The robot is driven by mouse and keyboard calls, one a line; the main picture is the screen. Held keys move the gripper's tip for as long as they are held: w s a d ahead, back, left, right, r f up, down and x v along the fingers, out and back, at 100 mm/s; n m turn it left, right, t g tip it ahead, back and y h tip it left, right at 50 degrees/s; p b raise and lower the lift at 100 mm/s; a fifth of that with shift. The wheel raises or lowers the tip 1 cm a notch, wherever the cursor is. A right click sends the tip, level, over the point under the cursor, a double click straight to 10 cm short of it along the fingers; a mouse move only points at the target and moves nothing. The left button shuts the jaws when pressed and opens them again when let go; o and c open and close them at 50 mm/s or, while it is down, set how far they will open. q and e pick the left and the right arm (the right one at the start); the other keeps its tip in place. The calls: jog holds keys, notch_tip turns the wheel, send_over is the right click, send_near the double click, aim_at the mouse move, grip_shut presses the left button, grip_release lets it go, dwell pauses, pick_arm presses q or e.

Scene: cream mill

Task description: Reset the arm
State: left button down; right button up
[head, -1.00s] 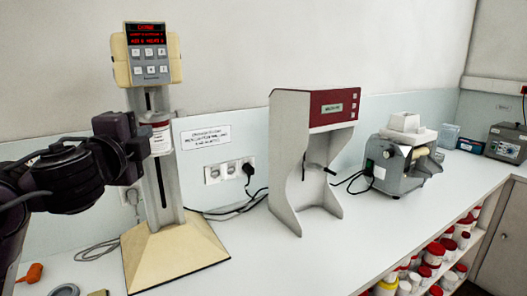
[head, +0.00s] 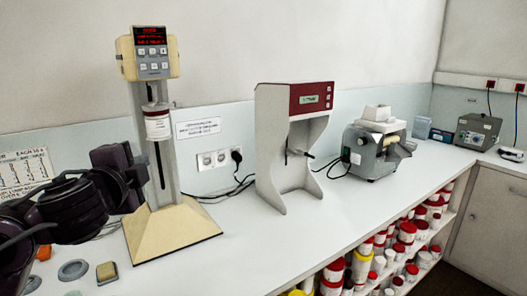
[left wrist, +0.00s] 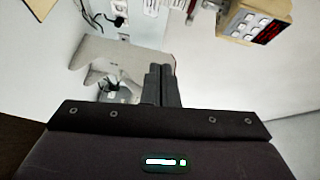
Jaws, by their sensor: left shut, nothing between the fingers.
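My left arm comes in from the left in the head view, with its dark left gripper (head: 138,178) beside the column of the beige mixer (head: 150,55). A white jar with a red band (head: 157,122) sits in the mixer, held on its column. In the left wrist view the gripper's fingers (left wrist: 163,85) are together with nothing between them. The mixer's keypad head (left wrist: 262,22) shows at the top right of that view. My right gripper is not in view.
A grey and red machine (head: 292,150) and a grey roller mill (head: 375,150) stand along the white counter. Under it, shelves hold several red-lidded jars (head: 407,232). A round grey lid (head: 73,270) and a yellow sponge (head: 107,272) lie at the front left. The counter's middle is clear.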

pick_arm(q)
jog(key=s+d+f+n+g, duration=0.2)
jog(key=s+f+n+g, duration=0.15)
jog(key=f, duration=0.95)
jog(key=s+d+f+n+g, duration=0.25)
jog(key=s+f+n, duration=0.2)
jog(key=f, duration=0.85)
jog(key=s+f+n+g, duration=0.65)
jog(key=s+f, duration=0.75)
jog(key=s, duration=0.4)
notch_tip(320, 180, down, 30)
jog(key=s+g, duration=0.2)
jog(key=s, duration=0.1)
jog(key=s+a+f, duration=0.2)
jog(key=s+f, duration=0.7)
jog(key=s+a+f+g, duration=0.1)
jog(key=s+f, duration=0.8)
jog(key=s, duration=0.1)
jog(key=shift+s+a+f+m, duration=0.3)
jog(key=shift+a+m, duration=0.05)
